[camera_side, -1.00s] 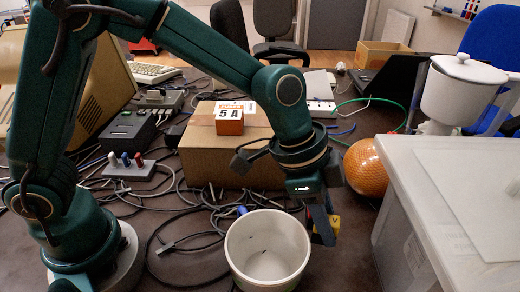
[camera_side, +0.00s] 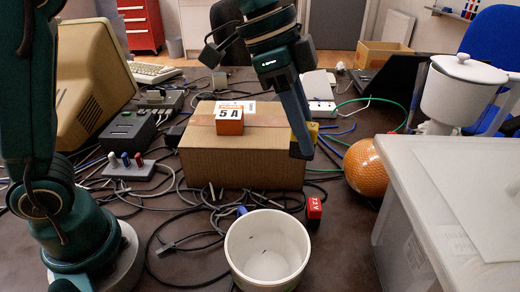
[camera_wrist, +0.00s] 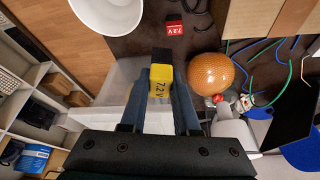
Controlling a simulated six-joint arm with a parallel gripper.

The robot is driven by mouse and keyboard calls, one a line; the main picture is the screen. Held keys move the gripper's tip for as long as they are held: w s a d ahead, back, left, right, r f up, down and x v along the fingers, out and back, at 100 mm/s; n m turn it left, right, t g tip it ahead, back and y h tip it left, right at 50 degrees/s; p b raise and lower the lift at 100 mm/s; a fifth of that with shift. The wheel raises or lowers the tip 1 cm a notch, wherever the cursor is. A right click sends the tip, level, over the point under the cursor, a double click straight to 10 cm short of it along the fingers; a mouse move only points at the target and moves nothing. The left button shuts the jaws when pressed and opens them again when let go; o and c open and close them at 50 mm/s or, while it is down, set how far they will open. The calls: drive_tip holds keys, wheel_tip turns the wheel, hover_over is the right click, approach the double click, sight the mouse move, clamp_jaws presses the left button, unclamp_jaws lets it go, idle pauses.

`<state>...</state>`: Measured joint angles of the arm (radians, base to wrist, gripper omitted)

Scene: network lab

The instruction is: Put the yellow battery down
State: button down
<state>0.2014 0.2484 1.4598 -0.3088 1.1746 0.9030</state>
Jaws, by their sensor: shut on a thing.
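The yellow battery (camera_wrist: 162,84), marked 7.2V, is between my gripper's two fingers (camera_wrist: 160,95) in the wrist view. My gripper (camera_side: 302,145) is shut on it and holds it in the air. In the side view the battery (camera_side: 311,132) shows only partly behind a finger, level with the front of the cardboard box. A red battery (camera_side: 314,208), also marked 7.2 V, stands on the dark table below my gripper; it also shows in the wrist view (camera_wrist: 174,28).
A white bin (camera_side: 268,250) stands at the front. A cardboard box (camera_side: 245,160) carries an orange-and-white 5 A block (camera_side: 229,121). An orange ball (camera_side: 366,168) lies beside a lidded plastic crate (camera_side: 450,200). Cables (camera_side: 190,200) clutter the table's left.

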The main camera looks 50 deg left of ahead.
sight(311, 124)
wheel_tip(311, 124, up, 4)
drive_tip(key=shift+f, duration=0.25)
drive_tip(key=shift+w+a+r, duration=0.1)
drive_tip(key=shift+a+r, duration=0.05)
drive_tip(key=shift+a, duration=0.2)
drive_tip(key=s+a+m+g, duration=0.1)
drive_tip(key=a+m, duration=0.1)
drive_tip(key=a, duration=1.3)
drive_tip(key=s+a+m+g, duration=0.1)
drive_tip(key=s+a+m, duration=0.3)
drive_tip(key=s+a, duration=0.8)
drive_tip(key=f, duration=0.7)
drive_tip(key=w+f, duration=0.1)
drive_tip(key=f, duration=1.3)
drive_tip(key=shift+w+a+f, duration=0.25)
drive_tip(key=shift+a+f, duration=0.05)
drive_tip(key=shift+f, duration=0.1)
drive_tip(key=shift+f, duration=0.15)
drive_tip(key=c, duration=0.6)
unclamp_jaws()
drive_tip(key=shift+c, duration=0.2)
